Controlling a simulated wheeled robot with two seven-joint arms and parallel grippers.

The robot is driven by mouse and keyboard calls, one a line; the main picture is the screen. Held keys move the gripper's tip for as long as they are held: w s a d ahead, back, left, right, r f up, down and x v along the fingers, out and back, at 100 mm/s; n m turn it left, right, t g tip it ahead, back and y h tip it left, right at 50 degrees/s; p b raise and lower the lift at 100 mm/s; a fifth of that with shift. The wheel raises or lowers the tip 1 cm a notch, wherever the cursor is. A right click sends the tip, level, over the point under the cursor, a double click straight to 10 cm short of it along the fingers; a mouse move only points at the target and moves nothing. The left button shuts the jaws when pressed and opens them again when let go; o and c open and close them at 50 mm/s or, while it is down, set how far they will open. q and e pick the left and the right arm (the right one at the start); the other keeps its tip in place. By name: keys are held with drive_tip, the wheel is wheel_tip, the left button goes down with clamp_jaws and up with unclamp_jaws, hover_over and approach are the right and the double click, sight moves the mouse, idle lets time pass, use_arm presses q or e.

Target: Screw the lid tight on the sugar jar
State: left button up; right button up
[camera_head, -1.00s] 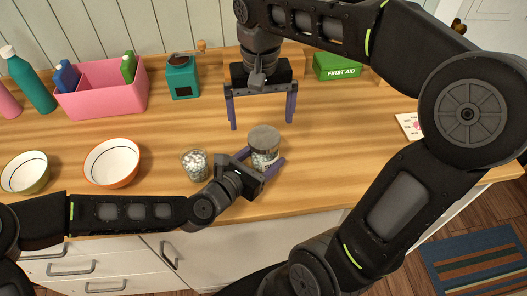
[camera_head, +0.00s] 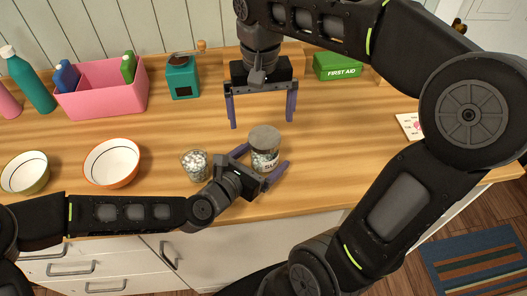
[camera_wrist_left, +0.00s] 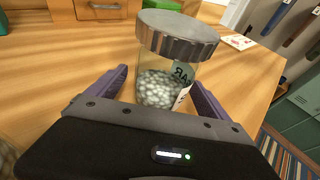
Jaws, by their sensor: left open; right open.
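The sugar jar (camera_head: 265,158) stands upright on the wooden counter, a glass jar with a label and pale contents. Its grey metal lid (camera_head: 264,138) sits on top; I cannot tell how tight it is. The jar also shows in the left wrist view (camera_wrist_left: 160,85), with the lid (camera_wrist_left: 178,36) on it. My left gripper (camera_head: 262,158) is open low at the jar, one finger on each side, with gaps visible in the wrist view. My right gripper (camera_head: 262,120) is open and empty, pointing down above the counter behind the jar.
A glass of pale pieces (camera_head: 195,165) stands just left of the jar, close to my left wrist. Two bowls (camera_head: 112,163) (camera_head: 25,172) stand farther left. A pink bin (camera_head: 103,97), a teal grinder (camera_head: 183,80) and a green first aid box (camera_head: 337,67) line the back. The counter right of the jar is clear.

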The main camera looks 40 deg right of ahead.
use_arm(q)
drive_tip(key=v, duration=1.1)
drive_tip(key=shift+s+a+r, duration=0.15)
drive_tip(key=shift+a, duration=0.2)
